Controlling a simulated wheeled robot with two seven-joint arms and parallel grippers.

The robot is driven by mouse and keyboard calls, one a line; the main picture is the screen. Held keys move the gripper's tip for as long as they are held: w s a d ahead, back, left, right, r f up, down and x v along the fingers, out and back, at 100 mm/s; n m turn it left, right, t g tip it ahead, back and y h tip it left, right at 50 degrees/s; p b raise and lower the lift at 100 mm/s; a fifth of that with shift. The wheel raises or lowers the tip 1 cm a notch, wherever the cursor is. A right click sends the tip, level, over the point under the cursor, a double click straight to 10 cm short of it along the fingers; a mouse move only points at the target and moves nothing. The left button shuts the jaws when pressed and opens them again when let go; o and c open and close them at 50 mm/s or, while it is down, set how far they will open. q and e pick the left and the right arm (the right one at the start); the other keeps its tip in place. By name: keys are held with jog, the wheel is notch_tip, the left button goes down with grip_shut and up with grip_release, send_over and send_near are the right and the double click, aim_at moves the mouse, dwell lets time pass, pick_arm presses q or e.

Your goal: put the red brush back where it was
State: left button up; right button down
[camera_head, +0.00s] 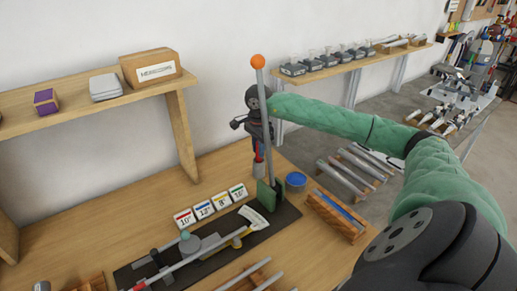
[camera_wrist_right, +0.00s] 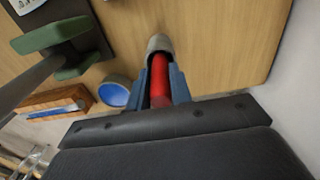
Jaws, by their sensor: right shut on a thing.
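The red brush (camera_head: 259,154) is upright between the fingers of my right gripper (camera_head: 257,143), which is shut on it. The wrist view shows the red handle (camera_wrist_right: 160,78) between two blue-grey fingers (camera_wrist_right: 160,88). A small grey cup (camera_head: 259,170) stands directly below; it also shows in the wrist view (camera_wrist_right: 160,43). The brush's lower end meets the cup's mouth; I cannot tell how far inside it is. Part of the gripper is hidden behind a grey pole. My left gripper is not in view.
The grey pole (camera_head: 264,110) with an orange ball (camera_head: 257,61) and green base (camera_head: 270,195) stands close to my gripper. A blue-topped tin (camera_head: 296,181) and a wooden rack (camera_head: 336,216) are to the right. Number cards (camera_head: 211,207) and a dark jig board (camera_head: 130,278) lie left.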

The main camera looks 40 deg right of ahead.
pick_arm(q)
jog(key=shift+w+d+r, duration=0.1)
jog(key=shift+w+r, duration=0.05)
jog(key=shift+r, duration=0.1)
pick_arm(e)
jog(key=shift+f, duration=0.1)
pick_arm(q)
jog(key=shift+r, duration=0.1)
pick_arm(e)
jog(key=c, duration=1.3)
grip_release()
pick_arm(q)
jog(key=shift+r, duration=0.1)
pick_arm(e)
jog(key=shift+o, duration=0.2)
jog(key=shift+r, duration=0.5)
notch_tip(320, 180, up, 5)
jog(key=shift+r+p, duration=0.15)
jog(key=shift+p, duration=0.7)
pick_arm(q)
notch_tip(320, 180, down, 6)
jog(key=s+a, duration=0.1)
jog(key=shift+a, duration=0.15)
pick_arm(e)
jog(key=shift+r, duration=0.75)
